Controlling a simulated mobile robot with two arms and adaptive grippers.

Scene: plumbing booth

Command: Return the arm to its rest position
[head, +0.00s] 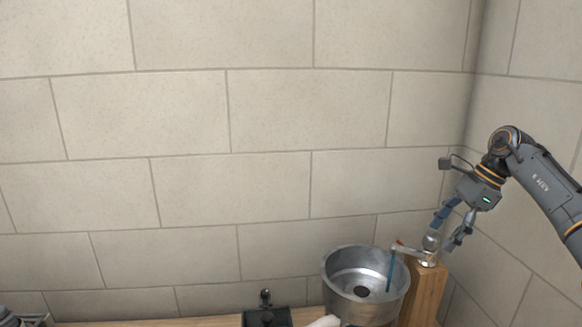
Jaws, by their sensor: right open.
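My right arm comes in from the right edge. Its gripper (445,238) points down and is open, with its fingers apart just above and beside the metal tap (427,258). The tap stands on a wooden block (428,290), and its spout reaches left over a round metal basin (366,262). Whether a finger touches the tap I cannot tell. A thin blue vertical strip (391,273) hangs below the spout end into the basin. My left gripper is not in view.
A black fixture (266,312) stands left of the basin on a wooden counter (160,322). A whitish object (325,321) is cut off below the basin. A dark item (10,318) sits at the lower left corner. The tiled wall (230,120) is bare.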

